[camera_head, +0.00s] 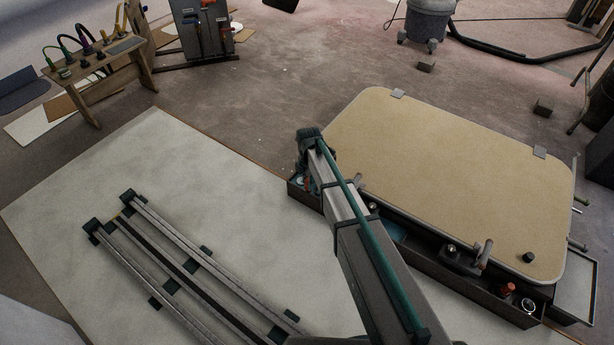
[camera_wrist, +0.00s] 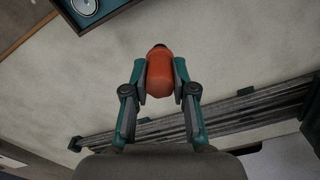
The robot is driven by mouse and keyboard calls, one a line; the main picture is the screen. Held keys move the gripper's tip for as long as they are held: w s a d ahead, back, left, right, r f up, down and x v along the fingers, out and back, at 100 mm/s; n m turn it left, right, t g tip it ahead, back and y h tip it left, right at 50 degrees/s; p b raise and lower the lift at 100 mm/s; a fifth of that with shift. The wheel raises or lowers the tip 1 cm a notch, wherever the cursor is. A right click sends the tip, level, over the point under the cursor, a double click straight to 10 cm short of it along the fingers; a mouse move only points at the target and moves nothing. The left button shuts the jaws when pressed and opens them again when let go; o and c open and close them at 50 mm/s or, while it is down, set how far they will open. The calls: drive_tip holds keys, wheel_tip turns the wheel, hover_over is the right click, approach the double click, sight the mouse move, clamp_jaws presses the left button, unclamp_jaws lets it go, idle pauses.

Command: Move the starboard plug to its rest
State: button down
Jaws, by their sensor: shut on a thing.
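An orange-red plug (camera_wrist: 159,76) with a dark tip is between the two fingers of my gripper (camera_wrist: 160,80) in the wrist view. The gripper is shut on it, with one finger on each side. Below it is a pale floor sheet, and the plug looks clear of it. In the head view my arm hides most of the gripper, near the left end of the long dark tray (camera_head: 440,272). A second red-orange piece (camera_head: 507,288) stands at the tray's right end, beside a round pale-ringed fitting (camera_head: 528,305). I cannot tell which place is the starboard rest.
A tan-topped panel (camera_head: 450,170) lies behind the tray, with handles along its front edge. Grey rails (camera_head: 190,270) lie on the pale sheet (camera_head: 130,180). The sheet's upper left is clear.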

idle(0.4)
drive_tip(key=w+d+r+p, duration=0.3)
drive_tip(key=w+d+p, duration=0.15)
drive_tip(key=w, duration=0.35)
wheel_tip(320, 180, down, 10)
drive_tip(key=b, duration=0.5)
drive_tip(key=shift+w+a+f, duration=0.15)
drive_tip(key=shift+w+f, duration=0.05)
drive_tip(key=shift+f, duration=0.05)
drive_tip(key=shift+f+b, duration=0.3)
drive_tip(key=shift+f+b, duration=0.3)
drive_tip(key=shift+f, duration=1.95)
drive_tip(key=c, duration=0.9)
unclamp_jaws()
drive_tip(key=shift+o, duration=0.2)
